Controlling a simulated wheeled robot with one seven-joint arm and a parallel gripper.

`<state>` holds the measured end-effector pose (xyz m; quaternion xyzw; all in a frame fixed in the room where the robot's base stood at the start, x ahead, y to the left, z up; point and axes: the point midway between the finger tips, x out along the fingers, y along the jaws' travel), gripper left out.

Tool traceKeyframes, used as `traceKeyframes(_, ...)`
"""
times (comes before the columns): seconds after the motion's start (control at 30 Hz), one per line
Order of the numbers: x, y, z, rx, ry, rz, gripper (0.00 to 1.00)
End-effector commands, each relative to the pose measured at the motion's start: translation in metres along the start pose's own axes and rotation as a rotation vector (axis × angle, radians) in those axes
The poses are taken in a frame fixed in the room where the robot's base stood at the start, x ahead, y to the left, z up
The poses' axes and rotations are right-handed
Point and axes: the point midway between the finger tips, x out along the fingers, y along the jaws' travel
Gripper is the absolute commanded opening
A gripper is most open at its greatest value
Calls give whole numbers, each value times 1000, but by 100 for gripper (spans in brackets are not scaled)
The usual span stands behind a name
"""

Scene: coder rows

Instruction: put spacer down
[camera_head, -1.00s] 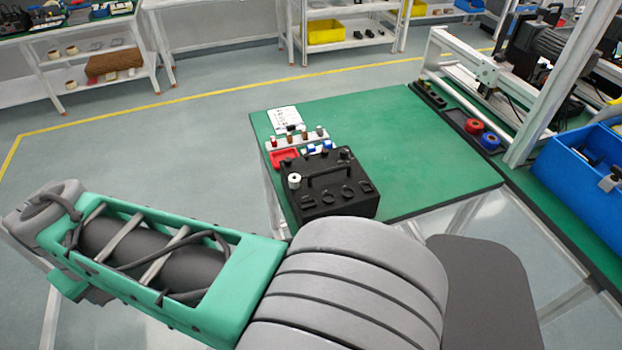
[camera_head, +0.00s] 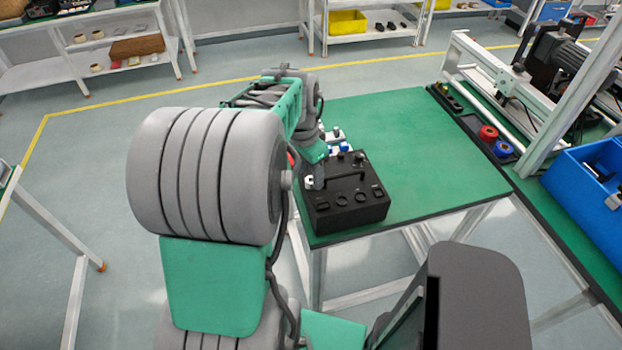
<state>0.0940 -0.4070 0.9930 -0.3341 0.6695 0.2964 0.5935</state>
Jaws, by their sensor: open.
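A small white cylinder (camera_head: 309,182), which looks like the spacer, is at the left rear corner of the black case (camera_head: 347,207) on the green table. My gripper (camera_head: 316,184) points down at that corner, right at the white piece and partly covering it. Its jaws are open, but the fingers are small and dark, so I cannot tell whether they touch the piece. The case has a carrying handle and several round recesses on its face.
The green table (camera_head: 420,150) is clear to the right of the case. My arm hides most of the red tray and the small parts behind the case. Red and blue rolls (camera_head: 488,133) lie in a dark tray at the right, near a blue bin (camera_head: 585,190).

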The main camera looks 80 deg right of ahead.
Motion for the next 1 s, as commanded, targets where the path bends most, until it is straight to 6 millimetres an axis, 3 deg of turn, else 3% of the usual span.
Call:
traceKeyframes(0.13,17,0,0,1,0,1,52)
traceKeyframes(0.33,19,0,0,0,1,-1,52)
traceKeyframes(1.0,18,0,0,-2,1,-1,0)
